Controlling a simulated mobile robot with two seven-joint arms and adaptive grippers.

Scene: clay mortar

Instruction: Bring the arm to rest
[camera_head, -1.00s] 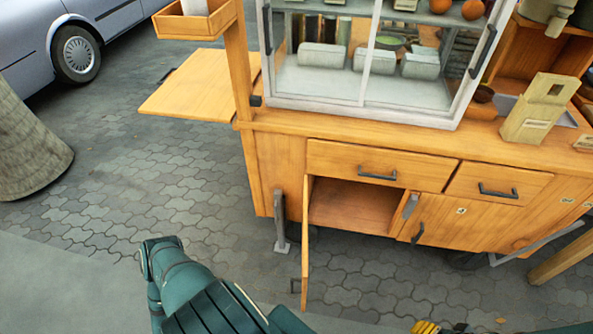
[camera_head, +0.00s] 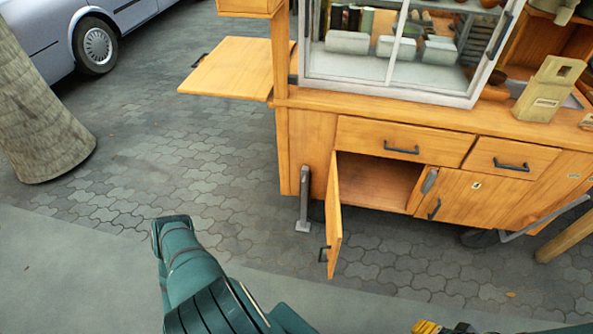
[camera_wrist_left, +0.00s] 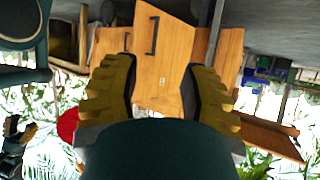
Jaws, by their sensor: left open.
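My left arm (camera_head: 195,270), teal, comes in at the bottom left of the head view, over the pavement in front of the wooden cart. Its gripper is out of that view. In the left wrist view the two yellow ridged fingers of my left gripper (camera_wrist_left: 160,90) stand wide apart with nothing between them. Wooden cart panels with a dark handle show beyond them, apart from the fingers. Only a yellow and black bit of my right gripper (camera_head: 428,327) shows at the bottom edge of the head view; its jaws are cut off.
The wooden cart (camera_head: 300,150) stands ahead. Its lower cabinet door (camera_head: 334,225) hangs open towards me, beside an open compartment (camera_head: 375,182). Drawers above are shut. A side shelf (camera_head: 230,70) juts out left. A tree trunk (camera_head: 40,110) and a car stand left. Pavement before the cart is clear.

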